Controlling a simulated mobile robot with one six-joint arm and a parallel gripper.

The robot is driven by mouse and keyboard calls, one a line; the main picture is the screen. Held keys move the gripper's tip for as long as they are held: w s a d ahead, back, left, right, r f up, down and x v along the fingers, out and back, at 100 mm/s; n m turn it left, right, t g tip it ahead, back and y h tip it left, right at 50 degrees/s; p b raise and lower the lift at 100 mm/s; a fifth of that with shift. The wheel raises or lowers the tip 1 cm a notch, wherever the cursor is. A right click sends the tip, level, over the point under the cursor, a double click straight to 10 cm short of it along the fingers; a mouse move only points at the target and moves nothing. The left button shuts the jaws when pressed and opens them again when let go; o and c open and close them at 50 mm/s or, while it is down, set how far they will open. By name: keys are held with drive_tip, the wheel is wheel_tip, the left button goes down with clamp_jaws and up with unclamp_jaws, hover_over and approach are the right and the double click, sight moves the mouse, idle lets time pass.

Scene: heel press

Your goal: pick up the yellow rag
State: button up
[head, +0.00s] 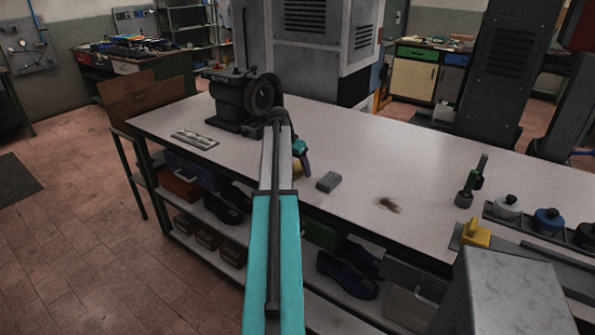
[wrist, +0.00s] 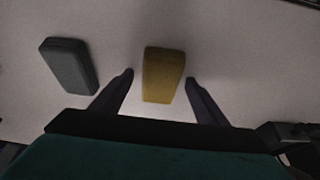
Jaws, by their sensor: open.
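The yellow rag (wrist: 163,75) is a small folded, block-like piece lying on the pale bench top in the wrist view. My gripper (wrist: 160,78) is open, with one dark finger on each side of the rag and a gap to each. I cannot tell the height of the fingertips above the bench. In the head view my gripper (head: 301,157) is mostly hidden behind my arm, and only a bit of the yellow rag (head: 306,168) shows beside it.
A grey block (wrist: 69,66) lies left of the rag in the wrist view; the head view also shows it (head: 328,182). A dark machine (head: 240,98), a metal plate (head: 195,139), a brown smudge (head: 389,205) and a green-and-black tool (head: 472,185) are on the bench (head: 400,160).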

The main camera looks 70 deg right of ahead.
sight(299, 165)
drive_tip(key=c, duration=1.1)
drive_tip(key=shift+c, duration=0.2)
drive_tip(key=shift+r+b, duration=0.65)
drive_tip(key=shift+r, duration=1.2)
drive_tip(key=s+a+b, duration=0.1)
drive_tip(key=s+a, duration=0.2)
drive_tip(key=a, duration=0.1)
drive_tip(key=s+a+r+b, duration=0.1)
drive_tip(key=s+a, duration=0.3)
drive_tip(key=s+a+b, duration=0.1)
drive_tip(key=s+a, duration=0.2)
drive_tip(key=a, duration=0.1)
drive_tip(key=shift+s+a+r, duration=0.15)
drive_tip(key=shift+r, duration=0.25)
